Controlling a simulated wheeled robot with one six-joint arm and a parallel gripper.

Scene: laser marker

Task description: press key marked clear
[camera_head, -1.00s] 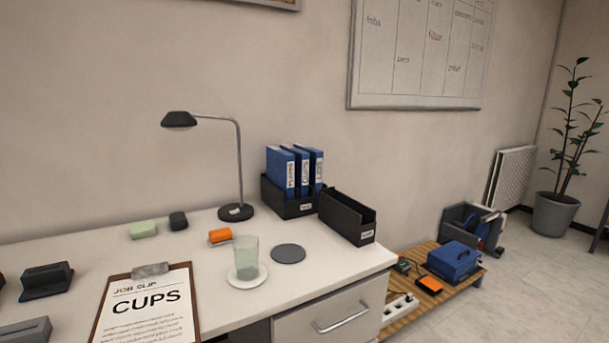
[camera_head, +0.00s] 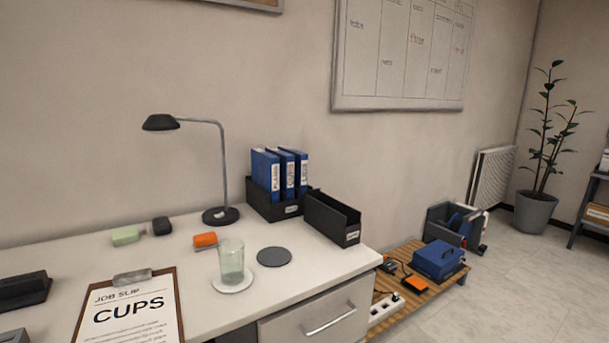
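No key marked clear and no laser marker that I can make out shows in the view. My gripper is out of view. The white desk (camera_head: 200,315) fills the lower left. A clear glass (camera_head: 231,262) stands on a white saucer (camera_head: 232,284) to the right of the clipboard.
A desk lamp (camera_head: 222,170), blue binders (camera_head: 265,176) in a black holder (camera_head: 262,201) and an empty black tray (camera_head: 333,218) stand along the wall. A low wooden platform (camera_head: 410,300) with a blue case (camera_head: 438,259) is right of the desk. Floor (camera_head: 520,290) is clear at right.

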